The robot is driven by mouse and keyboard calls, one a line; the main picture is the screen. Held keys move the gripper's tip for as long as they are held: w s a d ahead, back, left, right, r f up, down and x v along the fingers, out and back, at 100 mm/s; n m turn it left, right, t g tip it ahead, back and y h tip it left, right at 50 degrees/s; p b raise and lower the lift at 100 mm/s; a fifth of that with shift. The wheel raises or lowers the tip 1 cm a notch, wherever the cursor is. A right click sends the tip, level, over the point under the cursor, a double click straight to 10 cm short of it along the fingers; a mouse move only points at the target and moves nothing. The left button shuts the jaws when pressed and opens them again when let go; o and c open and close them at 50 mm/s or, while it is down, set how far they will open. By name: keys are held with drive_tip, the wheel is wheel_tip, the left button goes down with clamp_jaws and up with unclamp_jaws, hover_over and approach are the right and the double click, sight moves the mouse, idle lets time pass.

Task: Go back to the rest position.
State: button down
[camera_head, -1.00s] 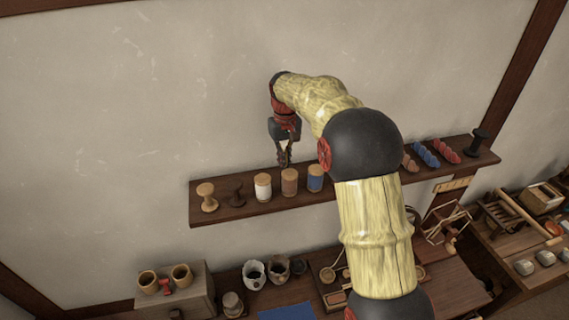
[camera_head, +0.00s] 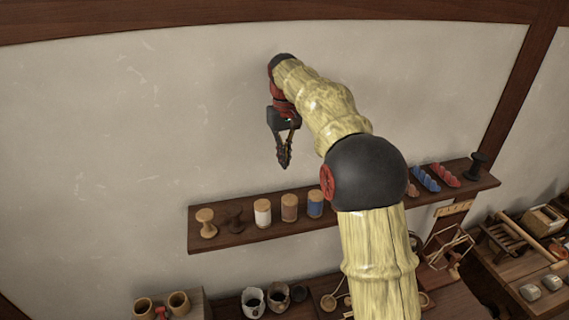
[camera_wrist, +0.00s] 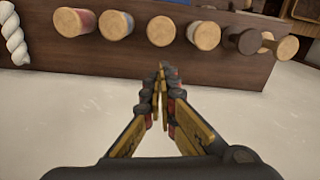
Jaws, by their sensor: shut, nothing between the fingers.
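My gripper (camera_head: 285,163) hangs in front of the plain wall, above the wooden shelf (camera_head: 330,217) in the head view. Its fingers point down, are shut and hold nothing. In the wrist view my gripper (camera_wrist: 161,75) shows with its fingertips together. Beyond them is the shelf (camera_wrist: 160,62), with a row of round wooden ends along it. My arm bends from the lower right up to the gripper and hides part of the shelf.
Pots (camera_head: 254,302) stand on a bench below. A wooden rack (camera_head: 510,238) and tools are at the right. The upper wall is clear.

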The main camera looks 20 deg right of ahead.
drive_tip(key=s+f+t+b, duration=0.1)
drive_tip(key=s+f+b, duration=0.3)
drive_tip(key=s+b, duration=0.5)
drive_tip(key=s+f+t+b, duration=0.2)
drive_tip(key=s+f+b, duration=0.25)
drive_tip(key=s, duration=0.75)
drive_tip(key=s+f+m+t+b, duration=0.1)
drive_tip(key=s+f+t+b, duration=0.1)
drive_tip(key=s+f+b, duration=1.1)
drive_tip(key=s+f, duration=0.7)
drive_tip(key=f, duration=0.1)
drive_tip(key=shift+s+a+m+t, duration=0.15)
drive_tip(key=shift+s+m+t, duration=0.1)
drive_tip(key=shift+m+t, duration=0.05)
